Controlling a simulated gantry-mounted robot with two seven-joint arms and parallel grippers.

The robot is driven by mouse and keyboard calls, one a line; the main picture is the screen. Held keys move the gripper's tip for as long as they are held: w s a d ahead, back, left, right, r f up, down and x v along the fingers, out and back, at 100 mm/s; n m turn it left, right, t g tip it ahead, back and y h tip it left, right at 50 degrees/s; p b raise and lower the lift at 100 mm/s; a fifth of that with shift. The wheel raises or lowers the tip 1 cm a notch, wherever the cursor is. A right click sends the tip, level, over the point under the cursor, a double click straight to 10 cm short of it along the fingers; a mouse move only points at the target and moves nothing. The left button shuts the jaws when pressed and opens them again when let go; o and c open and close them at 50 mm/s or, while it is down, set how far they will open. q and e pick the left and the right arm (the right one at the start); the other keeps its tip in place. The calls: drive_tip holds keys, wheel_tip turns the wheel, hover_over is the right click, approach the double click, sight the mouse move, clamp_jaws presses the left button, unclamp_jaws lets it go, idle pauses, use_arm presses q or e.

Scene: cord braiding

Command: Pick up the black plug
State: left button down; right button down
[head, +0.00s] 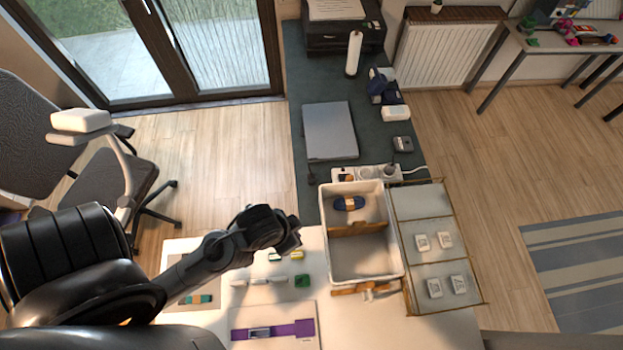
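A white power strip (378,175) lies across the bench behind the white bin. A small dark shape (346,177) on its left end may be the black plug, but it is too small to be sure. Another small dark shape (391,169) shows at the strip's right part. My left gripper (294,236) is over the white table, left of the white bin and well short of the strip. Its fingers are too dark and small to tell open from shut. My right gripper is not in view.
The divided white bin (398,262) holds a dark blue bundle (349,203). A wire-edged tray (413,195) with several white cards stands right of it. A grey laptop-like slab (330,131) lies behind the strip. Small coloured blocks and a purple strip (290,329) lie on the table.

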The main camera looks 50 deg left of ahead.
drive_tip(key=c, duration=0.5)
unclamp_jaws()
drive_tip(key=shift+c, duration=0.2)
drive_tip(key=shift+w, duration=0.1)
